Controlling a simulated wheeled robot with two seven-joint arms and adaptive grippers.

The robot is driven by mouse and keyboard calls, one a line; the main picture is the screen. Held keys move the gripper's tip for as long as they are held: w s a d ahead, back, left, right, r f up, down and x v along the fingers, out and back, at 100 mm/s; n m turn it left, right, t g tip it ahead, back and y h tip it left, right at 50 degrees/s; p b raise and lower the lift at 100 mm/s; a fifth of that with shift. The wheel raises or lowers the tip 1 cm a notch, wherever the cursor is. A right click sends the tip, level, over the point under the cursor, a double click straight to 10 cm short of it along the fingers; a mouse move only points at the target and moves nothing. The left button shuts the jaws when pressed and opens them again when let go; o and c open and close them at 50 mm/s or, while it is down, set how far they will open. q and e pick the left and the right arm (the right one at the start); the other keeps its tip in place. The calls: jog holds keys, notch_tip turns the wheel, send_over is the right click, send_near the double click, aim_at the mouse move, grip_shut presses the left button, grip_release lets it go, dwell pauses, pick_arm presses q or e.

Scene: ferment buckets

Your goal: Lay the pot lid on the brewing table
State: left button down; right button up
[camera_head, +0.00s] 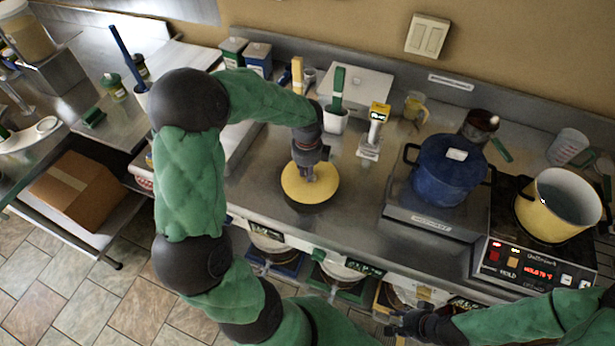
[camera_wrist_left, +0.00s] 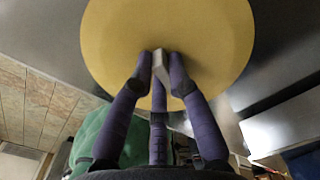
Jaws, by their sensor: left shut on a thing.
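The yellow pot lid (camera_head: 326,180) is over the bare middle of the steel brewing table (camera_head: 365,206), roughly level. A dark shadow shows just under its near edge; I cannot tell whether it touches the table. My left gripper (camera_head: 309,176) is above the lid, shut on its pale knob. In the left wrist view the fingers (camera_wrist_left: 160,72) close around the knob, and the lid (camera_wrist_left: 205,28) fills the upper middle. My right gripper (camera_head: 398,322) is low in front of the table, partly dark, its jaws unclear. The yellow pot (camera_head: 540,222) stands uncovered on the hob at the right.
A blue lidded pot (camera_head: 440,190) stands right of the lid. A white holder with a green-handled tool (camera_head: 336,122) and a small yellow-topped device (camera_head: 373,135) stand behind. Lidded buckets (camera_head: 340,272) sit below the table's front edge. Bare steel surrounds the lid.

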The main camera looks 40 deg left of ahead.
pick_arm(q)
jog(key=shift+f, duration=1.25)
jog(key=shift+f, duration=0.1)
jog(key=c, duration=1.2)
grip_release()
jog(key=shift+f, duration=0.1)
jog(key=shift+d, duration=0.1)
notch_tip(320, 180, up, 12)
jog(key=p, duration=0.2)
jog(key=shift+r+p, duration=0.25)
jog(key=shift+p, duration=0.05)
